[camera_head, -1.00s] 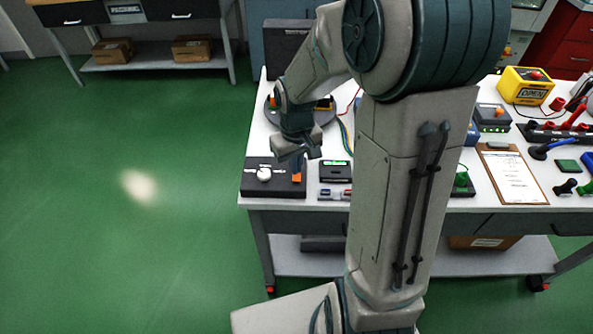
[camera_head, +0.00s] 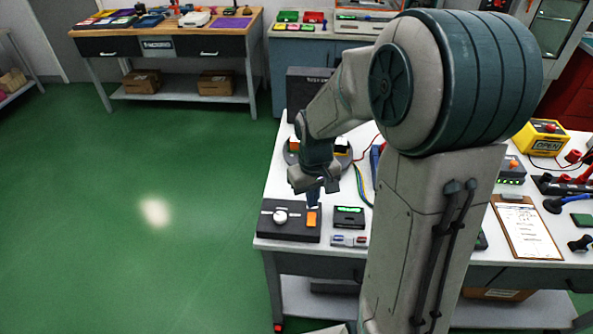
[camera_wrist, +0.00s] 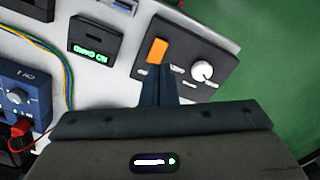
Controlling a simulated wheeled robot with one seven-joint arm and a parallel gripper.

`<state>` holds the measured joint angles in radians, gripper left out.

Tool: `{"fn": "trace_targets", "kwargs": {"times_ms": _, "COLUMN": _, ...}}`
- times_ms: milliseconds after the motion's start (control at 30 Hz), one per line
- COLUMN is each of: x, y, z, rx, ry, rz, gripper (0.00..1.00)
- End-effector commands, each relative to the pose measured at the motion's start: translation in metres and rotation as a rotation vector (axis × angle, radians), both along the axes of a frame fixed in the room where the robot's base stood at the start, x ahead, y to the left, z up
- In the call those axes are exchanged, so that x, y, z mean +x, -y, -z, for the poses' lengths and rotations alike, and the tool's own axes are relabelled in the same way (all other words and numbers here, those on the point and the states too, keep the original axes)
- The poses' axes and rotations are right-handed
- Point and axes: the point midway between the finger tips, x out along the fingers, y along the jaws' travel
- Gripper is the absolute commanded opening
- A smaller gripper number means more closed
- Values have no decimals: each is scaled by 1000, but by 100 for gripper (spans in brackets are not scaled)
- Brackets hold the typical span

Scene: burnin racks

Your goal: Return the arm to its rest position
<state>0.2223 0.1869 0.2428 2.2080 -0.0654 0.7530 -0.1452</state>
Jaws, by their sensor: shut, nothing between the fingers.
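My gripper (camera_head: 313,203) is above the left end of the white bench, next to a black control box (camera_head: 290,222) with an orange rocker switch (camera_head: 312,218) and a white knob (camera_head: 280,216). In the wrist view, my gripper (camera_wrist: 160,72) has its fingers together with nothing between them. The tips point at the orange switch (camera_wrist: 157,50). I cannot tell whether they touch it. The white knob (camera_wrist: 202,71) sits to the right of the tips.
A small black display (camera_head: 349,217) stands right of the box. A blue instrument (camera_wrist: 17,97) with a red plug is at the left in the wrist view. A clipboard (camera_head: 525,232) and a yellow box (camera_head: 540,137) lie farther right. Green floor (camera_head: 130,240) left of the bench is clear.

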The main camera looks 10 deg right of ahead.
Motion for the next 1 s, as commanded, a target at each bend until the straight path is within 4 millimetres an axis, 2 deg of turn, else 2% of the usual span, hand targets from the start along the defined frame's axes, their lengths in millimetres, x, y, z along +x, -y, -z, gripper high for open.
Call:
{"fn": "trace_targets", "kwargs": {"times_ms": 167, "x": -1, "y": 0, "z": -2, "rx": -2, "ry": 2, "rz": 1, "gripper": 0}}
{"fn": "trace_targets", "kwargs": {"times_ms": 333, "x": -15, "y": 1, "z": -23, "rx": -20, "ry": 36, "rz": 21, "gripper": 0}}
{"fn": "trace_targets", "kwargs": {"times_ms": 500, "x": -47, "y": 1, "z": -59, "rx": -37, "ry": 99, "rz": 69, "gripper": 0}}
{"fn": "trace_targets", "kwargs": {"times_ms": 700, "x": -90, "y": 1, "z": -92, "rx": -28, "ry": 178, "rz": 130, "gripper": 0}}
{"fn": "trace_targets", "kwargs": {"times_ms": 900, "x": -126, "y": 0, "z": -109, "rx": 4, "ry": 237, "rz": 179, "gripper": 0}}
{"fn": "trace_targets", "kwargs": {"times_ms": 1000, "x": -137, "y": 0, "z": -112, "rx": 18, "ry": 254, "rz": 192, "gripper": 0}}
